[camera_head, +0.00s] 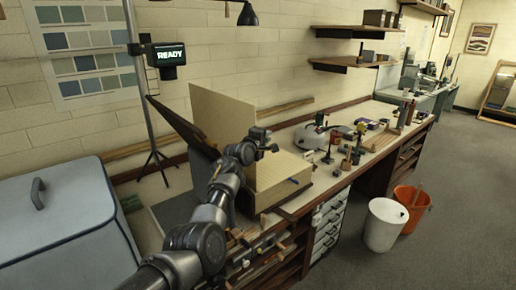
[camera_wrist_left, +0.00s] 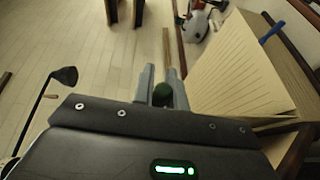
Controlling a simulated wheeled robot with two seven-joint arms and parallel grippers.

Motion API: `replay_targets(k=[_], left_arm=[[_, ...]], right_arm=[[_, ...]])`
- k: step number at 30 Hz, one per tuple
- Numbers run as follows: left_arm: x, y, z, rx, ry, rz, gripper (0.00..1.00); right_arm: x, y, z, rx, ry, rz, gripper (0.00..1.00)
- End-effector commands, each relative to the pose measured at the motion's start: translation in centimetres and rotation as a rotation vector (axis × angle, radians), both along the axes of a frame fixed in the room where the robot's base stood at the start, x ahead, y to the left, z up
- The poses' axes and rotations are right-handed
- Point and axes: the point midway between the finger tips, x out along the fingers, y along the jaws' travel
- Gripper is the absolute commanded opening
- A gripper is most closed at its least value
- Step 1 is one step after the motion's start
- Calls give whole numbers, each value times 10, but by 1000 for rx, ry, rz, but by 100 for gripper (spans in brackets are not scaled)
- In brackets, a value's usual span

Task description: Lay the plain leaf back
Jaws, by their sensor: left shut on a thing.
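A large open book stands on the bench in the head view. An upright plain cream leaf (camera_head: 218,112) rises at its left, and a thick lined page block (camera_head: 277,170) lies to the right. My left gripper (camera_head: 268,143) is over the book, near the leaf's right edge. In the left wrist view, the left gripper (camera_wrist_left: 162,88) is shut on a small dark green piece (camera_wrist_left: 162,96); I cannot tell whether it joins the leaf. The lined page (camera_wrist_left: 238,72) is just right of the fingers. My right gripper is out of view.
A blue strip (camera_head: 294,181) lies at the block's front. Bottles and small tools (camera_head: 350,145) crowd the bench to the right. A grey lidded chest (camera_head: 70,215) is at the left; a white bin (camera_head: 384,225) is on the floor.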

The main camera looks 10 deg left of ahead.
Motion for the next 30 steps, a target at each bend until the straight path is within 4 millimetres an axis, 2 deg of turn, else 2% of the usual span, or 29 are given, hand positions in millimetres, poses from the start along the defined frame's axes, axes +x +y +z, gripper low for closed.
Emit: replay_targets(k=[1,19,20,24,30], left_arm=[[1,-6,-14,10,30,-7,0],[7,-12,-16,32,62,-9,0],[7,-12,-16,32,62,-9,17],[7,-11,-16,31,61,-8,35],[7,-9,-12,30,55,-4,36]], right_arm=[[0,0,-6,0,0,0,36],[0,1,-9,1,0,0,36],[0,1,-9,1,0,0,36],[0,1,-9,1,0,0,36],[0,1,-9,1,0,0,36]])
